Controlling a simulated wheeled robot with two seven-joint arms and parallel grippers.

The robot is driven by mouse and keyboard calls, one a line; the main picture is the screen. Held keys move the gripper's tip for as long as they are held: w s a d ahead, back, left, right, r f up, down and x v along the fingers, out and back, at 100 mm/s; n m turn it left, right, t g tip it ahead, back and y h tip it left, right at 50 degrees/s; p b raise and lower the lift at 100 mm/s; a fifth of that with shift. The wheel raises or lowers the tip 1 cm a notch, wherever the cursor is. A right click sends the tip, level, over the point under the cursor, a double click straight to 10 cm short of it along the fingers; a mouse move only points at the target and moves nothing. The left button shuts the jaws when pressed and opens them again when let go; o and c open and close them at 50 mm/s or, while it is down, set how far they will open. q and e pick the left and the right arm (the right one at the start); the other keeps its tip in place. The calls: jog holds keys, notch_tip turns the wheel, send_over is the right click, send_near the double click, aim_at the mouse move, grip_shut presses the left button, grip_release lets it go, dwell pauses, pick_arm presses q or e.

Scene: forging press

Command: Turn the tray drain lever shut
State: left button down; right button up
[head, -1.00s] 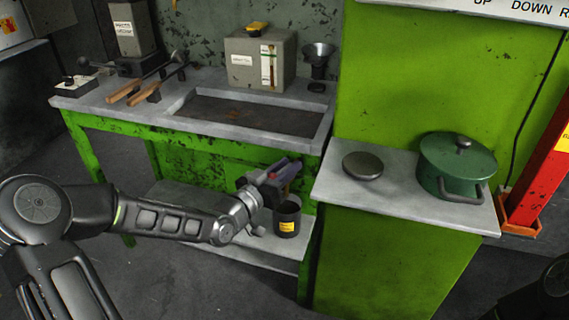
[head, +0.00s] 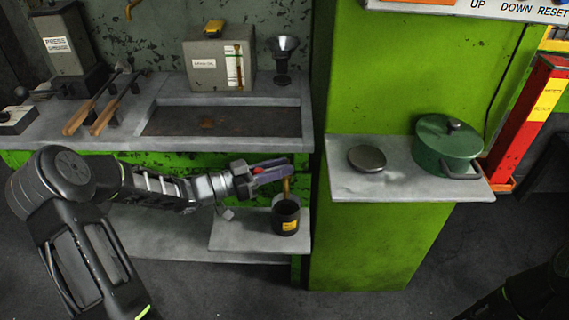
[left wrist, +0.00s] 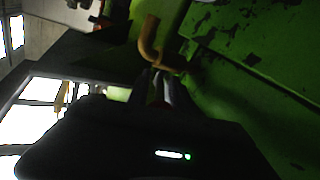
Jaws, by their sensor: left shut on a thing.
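The sunken drain tray (head: 160,118) sits in the bench top, with a brown stain on its floor. Below its front right corner a brass drain pipe (head: 287,188) points down over a dark cup. In the left wrist view the bent brass pipe (left wrist: 149,40) is just ahead of my fingers. My left gripper (head: 288,167) is under the tray's front edge, shut on the drain lever. Only a bit of red, seemingly the lever's grip (head: 257,170), shows between the fingers. The rest of the lever is hidden. My right gripper is out of view.
The dark cup (head: 286,221) with a yellow label stands on the lower shelf (head: 230,235). To the right a side shelf (head: 345,187) holds a round lid (head: 367,158) and a green pot (head: 440,153). The green cabinet wall is close right of my left gripper.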

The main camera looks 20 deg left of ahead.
pick_arm(q)
jog(key=shift+g, duration=0.3)
jog(key=c, duration=1.2)
grip_release()
jog(key=v, duration=0.7)
jog(key=shift+s+a, duration=0.2)
jog(key=shift+a, duration=0.05)
jog(key=shift+f, duration=0.1)
jog(key=shift+c, duration=0.4)
